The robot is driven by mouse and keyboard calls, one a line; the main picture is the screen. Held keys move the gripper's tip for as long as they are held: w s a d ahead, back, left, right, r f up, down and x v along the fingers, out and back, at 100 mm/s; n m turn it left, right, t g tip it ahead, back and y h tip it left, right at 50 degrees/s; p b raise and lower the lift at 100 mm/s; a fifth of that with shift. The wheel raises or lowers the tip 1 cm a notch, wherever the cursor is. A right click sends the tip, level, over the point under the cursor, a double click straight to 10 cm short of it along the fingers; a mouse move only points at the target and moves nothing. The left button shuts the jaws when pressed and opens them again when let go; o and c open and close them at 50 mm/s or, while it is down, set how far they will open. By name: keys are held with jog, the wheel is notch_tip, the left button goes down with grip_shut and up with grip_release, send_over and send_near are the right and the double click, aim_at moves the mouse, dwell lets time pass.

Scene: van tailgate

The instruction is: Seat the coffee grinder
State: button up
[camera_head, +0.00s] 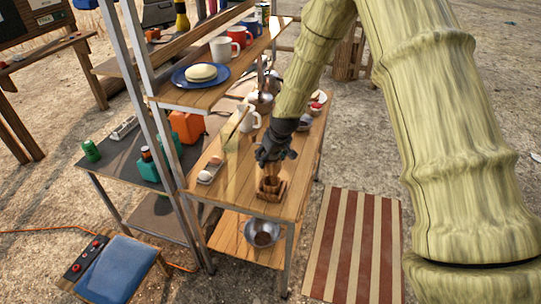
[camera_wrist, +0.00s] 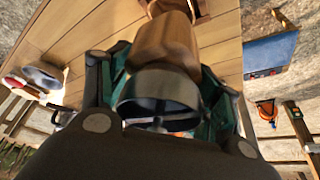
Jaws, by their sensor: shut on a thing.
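The coffee grinder has a turned brown wooden body (camera_wrist: 165,45) and a grey metal collar, seen close up in the wrist view. My gripper (camera_wrist: 163,88) is shut on the grinder at its metal collar, one finger on each side. In the head view my gripper (camera_head: 275,158) points down over the front end of the wooden counter. The grinder's brown body (camera_head: 273,180) shows just below it, at a small wooden holder (camera_head: 268,194). Whether the grinder's lower end is inside the holder or just above it I cannot tell.
An upper shelf (camera_head: 195,97) with a blue plate (camera_head: 200,75) and a metal post stand at left. A metal bowl (camera_head: 262,234) sits on the lower shelf.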

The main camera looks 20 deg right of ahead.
aim_at(277, 155)
jog(key=shift+f+b, duration=1.65)
jog(key=shift+f, duration=1.45)
jog(key=o, duration=1.5)
jog(key=shift+c, duration=0.2)
jog(key=shift+f, duration=0.1)
jog(key=v, duration=1.2)
jog(key=shift+w, duration=0.15)
